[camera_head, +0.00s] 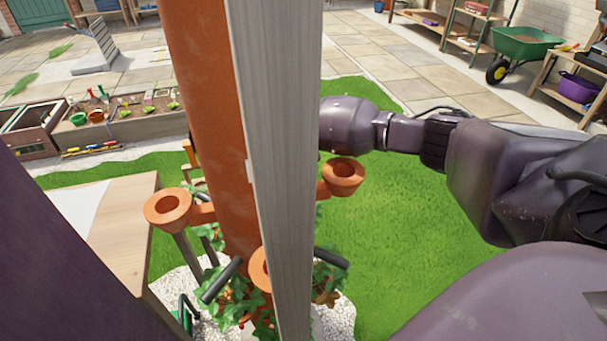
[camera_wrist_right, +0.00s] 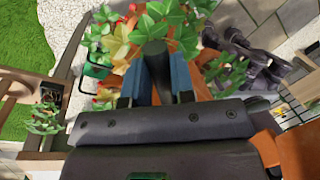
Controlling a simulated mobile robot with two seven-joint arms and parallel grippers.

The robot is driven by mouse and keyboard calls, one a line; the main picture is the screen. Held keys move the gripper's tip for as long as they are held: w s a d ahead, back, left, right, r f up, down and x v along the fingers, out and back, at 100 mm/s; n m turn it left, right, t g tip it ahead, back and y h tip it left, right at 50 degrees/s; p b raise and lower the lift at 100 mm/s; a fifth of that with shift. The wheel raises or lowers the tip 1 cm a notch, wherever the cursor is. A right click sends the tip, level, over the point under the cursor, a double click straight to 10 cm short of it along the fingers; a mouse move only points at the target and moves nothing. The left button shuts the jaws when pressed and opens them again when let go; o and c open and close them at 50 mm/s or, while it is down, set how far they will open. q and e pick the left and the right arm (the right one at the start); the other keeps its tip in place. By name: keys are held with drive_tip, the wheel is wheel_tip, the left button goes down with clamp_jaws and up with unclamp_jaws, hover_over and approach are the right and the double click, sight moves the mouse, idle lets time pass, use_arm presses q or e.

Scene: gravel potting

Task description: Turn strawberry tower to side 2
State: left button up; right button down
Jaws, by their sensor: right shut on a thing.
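The strawberry tower (camera_head: 205,110) is a tall terracotta column with cup-shaped planting pockets, such as the left pocket (camera_head: 168,207) and the right pocket (camera_head: 343,176). Leafy plants grow low on it. Dark bar handles stick out near the bottom, a left handle (camera_head: 222,280) and a right handle (camera_head: 331,258). In the right wrist view my right gripper (camera_wrist_right: 154,88) is shut on a dark handle (camera_wrist_right: 157,62), with leaves just beyond. In the head view my right arm passes behind the post, which hides that gripper. My left gripper is out of view.
A grey wooden post (camera_head: 275,150) stands close in front of the tower and covers part of it. A wooden table (camera_head: 125,220) is at the left. Grass (camera_head: 400,240) lies open to the right; a green wheelbarrow (camera_head: 524,43) stands far off.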

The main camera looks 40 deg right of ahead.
drive_tip(key=c, duration=1)
unclamp_jaws()
drive_tip(key=shift+o, duration=0.2)
drive_tip(key=shift+r, duration=0.15)
drive_tip(key=shift+w+r, duration=0.1)
drive_tip(key=shift+r, duration=0.25)
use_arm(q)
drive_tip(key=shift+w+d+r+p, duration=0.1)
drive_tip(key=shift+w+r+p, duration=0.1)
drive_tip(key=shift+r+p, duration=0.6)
use_arm(e)
wheel_tip(320, 180, up, 10)
drive_tip(key=w+a, duration=0.1)
drive_tip(key=shift+w+f, duration=0.15)
drive_tip(key=shift+w, duration=0.2)
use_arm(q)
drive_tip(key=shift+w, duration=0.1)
